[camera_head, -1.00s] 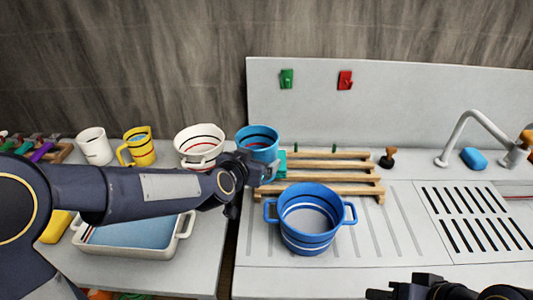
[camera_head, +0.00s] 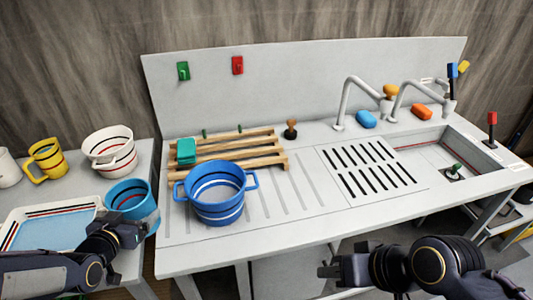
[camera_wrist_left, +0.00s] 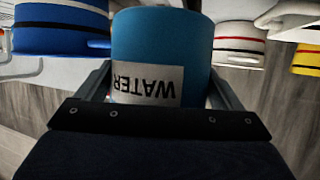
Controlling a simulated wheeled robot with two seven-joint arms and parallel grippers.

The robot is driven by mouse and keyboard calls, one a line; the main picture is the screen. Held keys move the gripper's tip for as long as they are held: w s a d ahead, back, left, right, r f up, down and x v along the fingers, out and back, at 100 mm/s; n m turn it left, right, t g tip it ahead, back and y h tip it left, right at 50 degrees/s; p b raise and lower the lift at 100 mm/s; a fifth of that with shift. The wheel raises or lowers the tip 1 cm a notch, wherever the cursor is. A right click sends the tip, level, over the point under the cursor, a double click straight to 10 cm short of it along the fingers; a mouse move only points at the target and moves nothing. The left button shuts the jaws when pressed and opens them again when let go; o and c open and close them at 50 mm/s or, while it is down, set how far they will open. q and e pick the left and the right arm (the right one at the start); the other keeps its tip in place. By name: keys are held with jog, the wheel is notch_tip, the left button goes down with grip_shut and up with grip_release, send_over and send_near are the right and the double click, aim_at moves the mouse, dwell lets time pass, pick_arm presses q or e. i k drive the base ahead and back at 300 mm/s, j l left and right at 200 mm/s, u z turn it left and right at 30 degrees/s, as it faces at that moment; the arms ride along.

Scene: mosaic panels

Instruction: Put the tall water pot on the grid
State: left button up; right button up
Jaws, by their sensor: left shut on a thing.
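The tall water pot is a teal pot (camera_head: 124,191) with dark and red bands inside its rim. My left gripper (camera_head: 145,225) is shut on it, near the front edge between the left table and the sink counter. In the left wrist view the pot (camera_wrist_left: 160,45) fills the space between the fingers, and its WATER label appears upside down. The grid (camera_head: 367,167) is a patch of black slots in the counter, right of the ribbed area, and is bare. My right gripper (camera_head: 338,272) hangs empty in front of the counter; its finger gap is unclear.
A blue two-handled pot (camera_head: 217,205) stands on the ribbed area, between the held pot and the grid. Behind it is a wooden rack (camera_head: 240,150) with a green sponge (camera_head: 186,151). Taps (camera_head: 345,100) rise behind the grid. White pot (camera_head: 110,152) and tray (camera_head: 98,207) are left.

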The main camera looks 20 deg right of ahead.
aim_at(368, 164)
jog(key=k+l, duration=0.1)
jog(key=l, duration=2.05)
jog(key=i+l, duration=0.5)
jog(key=l, duration=0.15)
